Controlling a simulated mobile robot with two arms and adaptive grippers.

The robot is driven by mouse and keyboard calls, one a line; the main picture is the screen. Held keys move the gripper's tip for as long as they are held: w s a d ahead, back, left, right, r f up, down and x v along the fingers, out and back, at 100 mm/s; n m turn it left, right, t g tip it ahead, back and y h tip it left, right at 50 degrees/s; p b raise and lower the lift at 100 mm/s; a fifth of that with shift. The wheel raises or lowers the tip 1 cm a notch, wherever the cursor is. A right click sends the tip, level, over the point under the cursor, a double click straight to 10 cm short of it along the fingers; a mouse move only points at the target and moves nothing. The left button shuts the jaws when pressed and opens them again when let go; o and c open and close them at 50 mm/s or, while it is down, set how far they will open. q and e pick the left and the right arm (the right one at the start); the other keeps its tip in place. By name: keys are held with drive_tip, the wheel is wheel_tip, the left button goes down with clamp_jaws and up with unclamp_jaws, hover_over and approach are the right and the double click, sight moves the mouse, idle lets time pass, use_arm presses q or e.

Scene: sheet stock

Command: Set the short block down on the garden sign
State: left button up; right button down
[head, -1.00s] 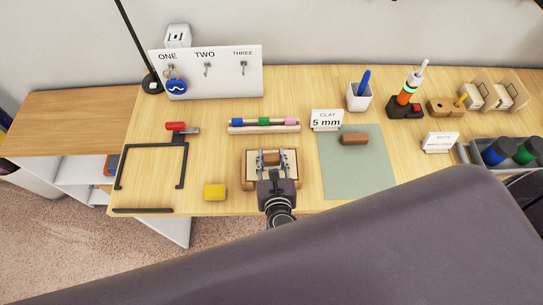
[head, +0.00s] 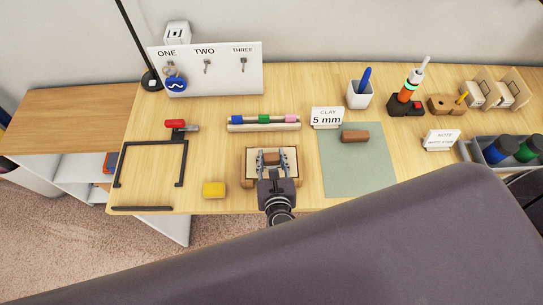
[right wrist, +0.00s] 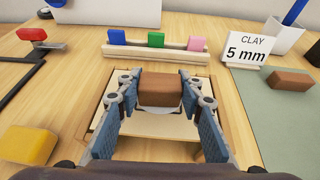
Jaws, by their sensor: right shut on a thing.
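My right gripper (head: 272,158) is shut on a small brown block (head: 271,159), gripped from both sides. In the right wrist view the block (right wrist: 160,92) sits level between the fingertips of the gripper (right wrist: 161,84). Below it lies a pale board in a wooden frame (head: 249,166), which appears to be the garden sign; its pale face also shows in the right wrist view (right wrist: 160,125). I cannot tell whether the block touches the board. A second brown block (head: 355,136) lies on a green mat. My left gripper is not in view.
A rack with blue, green and pink pieces (head: 263,127) stands just behind the board. A yellow block (head: 214,190) is to the left, and the green mat (head: 358,175) to the right. A "CLAY 5 mm" card (head: 326,118) stands at the mat's back edge.

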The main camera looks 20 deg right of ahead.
drive_tip(key=shift+f, duration=0.1)
idle(0.4)
drive_tip(key=c, duration=1.2)
unclamp_jaws()
drive_tip(key=shift+c, duration=0.2)
drive_tip(key=o, duration=1.2)
drive_tip(key=shift+s, duration=0.1)
drive_tip(key=shift+s+a, duration=0.35)
drive_tip(key=shift+s, duration=1.1)
drive_tip(key=shift+s+a, duration=0.3)
drive_tip(key=shift+s, duration=1.1)
drive_tip(key=shift+s+a, duration=0.35)
drive_tip(key=shift+s, duration=1.1)
